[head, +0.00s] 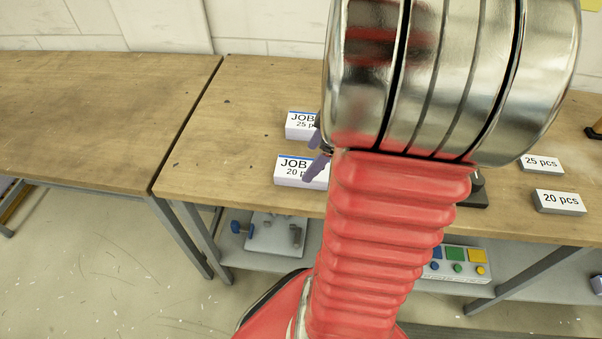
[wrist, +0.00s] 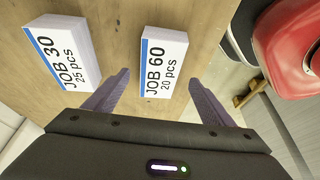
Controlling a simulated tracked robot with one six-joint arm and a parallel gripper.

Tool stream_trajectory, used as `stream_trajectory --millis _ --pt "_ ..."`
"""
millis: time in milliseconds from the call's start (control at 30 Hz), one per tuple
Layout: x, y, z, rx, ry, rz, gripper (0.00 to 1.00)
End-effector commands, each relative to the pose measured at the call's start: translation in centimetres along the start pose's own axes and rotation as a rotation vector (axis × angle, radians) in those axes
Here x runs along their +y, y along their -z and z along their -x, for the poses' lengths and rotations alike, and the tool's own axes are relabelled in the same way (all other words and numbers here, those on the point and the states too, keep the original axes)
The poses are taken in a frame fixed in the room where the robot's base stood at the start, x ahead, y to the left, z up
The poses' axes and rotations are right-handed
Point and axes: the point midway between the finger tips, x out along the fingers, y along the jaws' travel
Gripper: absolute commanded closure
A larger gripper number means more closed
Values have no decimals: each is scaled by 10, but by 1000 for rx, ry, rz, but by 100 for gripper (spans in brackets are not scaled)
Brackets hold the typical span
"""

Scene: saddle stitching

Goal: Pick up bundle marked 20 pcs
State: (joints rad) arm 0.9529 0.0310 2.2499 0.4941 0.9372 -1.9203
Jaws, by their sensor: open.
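The bundle marked JOB 60, 20 pcs (wrist: 166,62) is a white block of sheets with a blue stripe. In the wrist view it lies ahead of my gripper (wrist: 159,78), its near end between the lines of the two purple fingers. The fingers are open and hold nothing; I cannot tell their height above the table. In the head view the bundle (head: 292,171) lies near the table's front edge, its right end partly hidden by my purple fingers (head: 316,152) and arm. A bundle marked JOB 30, 25 pcs (wrist: 63,57) lies beside it, farther back in the head view (head: 300,125).
On the wooden table (head: 240,110), grey blocks labelled 25 pcs (head: 541,163) and 20 pcs (head: 559,202) stand at the right. A box with coloured buttons (head: 455,262) is on the lower shelf. The table left of the bundles is clear. My arm hides the middle.

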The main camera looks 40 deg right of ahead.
Motion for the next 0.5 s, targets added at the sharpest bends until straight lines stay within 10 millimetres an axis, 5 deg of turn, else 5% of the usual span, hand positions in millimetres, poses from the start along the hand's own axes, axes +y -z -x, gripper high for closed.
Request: stream_trajectory --millis 300,500 --pt "-1 1 -40 0 4 0 23" --pt "0 1 -47 0 0 1 23"
